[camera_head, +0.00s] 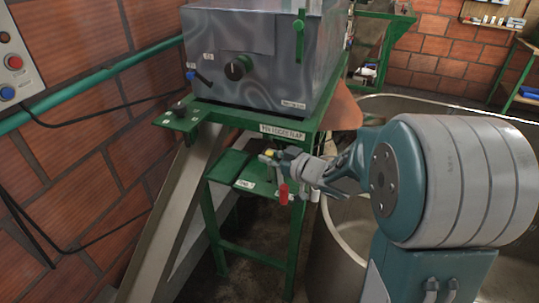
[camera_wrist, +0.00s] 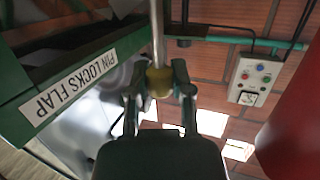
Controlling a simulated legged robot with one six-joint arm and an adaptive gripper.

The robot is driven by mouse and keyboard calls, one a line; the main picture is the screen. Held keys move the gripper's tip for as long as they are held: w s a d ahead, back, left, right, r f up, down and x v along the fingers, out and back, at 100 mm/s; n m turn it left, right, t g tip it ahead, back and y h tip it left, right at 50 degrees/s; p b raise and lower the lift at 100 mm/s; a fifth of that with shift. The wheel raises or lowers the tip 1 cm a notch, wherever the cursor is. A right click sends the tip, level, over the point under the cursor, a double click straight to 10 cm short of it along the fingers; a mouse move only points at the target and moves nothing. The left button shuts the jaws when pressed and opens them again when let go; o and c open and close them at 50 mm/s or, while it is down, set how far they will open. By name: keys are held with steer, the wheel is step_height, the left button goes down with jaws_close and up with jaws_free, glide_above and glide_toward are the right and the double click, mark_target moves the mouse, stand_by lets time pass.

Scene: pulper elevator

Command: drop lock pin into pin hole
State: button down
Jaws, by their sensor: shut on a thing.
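The lock pin has a yellow knob and a bare metal shaft. My gripper (camera_head: 270,156) is shut on the knob, just below and in front of the labelled green rail. In the wrist view the lock pin (camera_wrist: 160,82) sits between the two fingers of my gripper (camera_wrist: 160,90), and its shaft runs away toward the top edge. The knob also shows as a small yellow spot in the head view. The label "PIN LOCKS FLAP" (camera_wrist: 70,80) is on the rail at left, apart from the shaft; it also shows in the head view (camera_head: 282,132). I cannot make out the pin hole.
A red handle (camera_head: 283,194) hangs close below my gripper; a large red surface (camera_wrist: 295,130) fills the wrist view's right. A green shelf (camera_head: 228,165), a slanted metal chute (camera_head: 175,215) and the grey machine box (camera_head: 262,75) are near. A metal tank (camera_head: 400,105) stands at right.

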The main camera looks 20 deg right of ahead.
steer(key=shift+f, duration=0.55)
steer(key=shift+c, duration=2.2)
jaws_free()
steer(key=v, duration=1.2)
steer(key=shift+w, duration=0.1)
